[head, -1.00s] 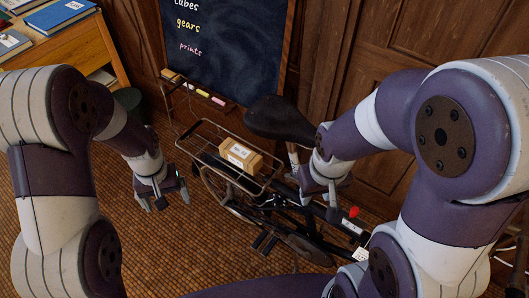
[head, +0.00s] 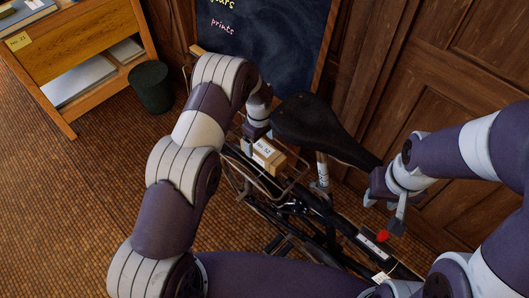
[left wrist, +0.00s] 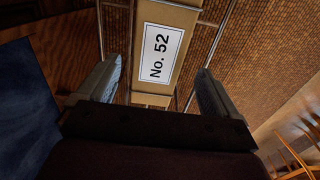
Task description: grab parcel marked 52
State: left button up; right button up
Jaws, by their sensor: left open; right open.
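The parcel (head: 268,157), a small tan cardboard box with a white label, rests in the wire rack of a bicycle in the head view. In the left wrist view its label reads "No. 52" (left wrist: 160,52). My left gripper (head: 256,133) is over the far side of the parcel, partly hidden by its own wrist. In the left wrist view its open fingers (left wrist: 158,88) stand to either side of the parcel's near end, with nothing held.
The black saddle (head: 318,128) stands right of the parcel, and the thin wire rack (head: 290,183) surrounds it. A chalkboard (head: 270,50) is behind. A wooden desk (head: 85,65) and a dark bin (head: 152,88) are at the far left. Floor at left is clear.

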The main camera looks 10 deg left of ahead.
aim_at(263, 148)
pick_arm(q)
jog(key=f, duration=0.2)
jog(key=d+f, duration=0.1)
jog(key=f, duration=0.2)
jog(key=shift+s+d+f, duration=0.1)
jog(key=shift+f, duration=0.1)
jog(key=shift+s, duration=0.1)
jog(key=shift+c, duration=0.3)
jog(key=shift+r, duration=0.15)
jog(key=c, duration=1.3)
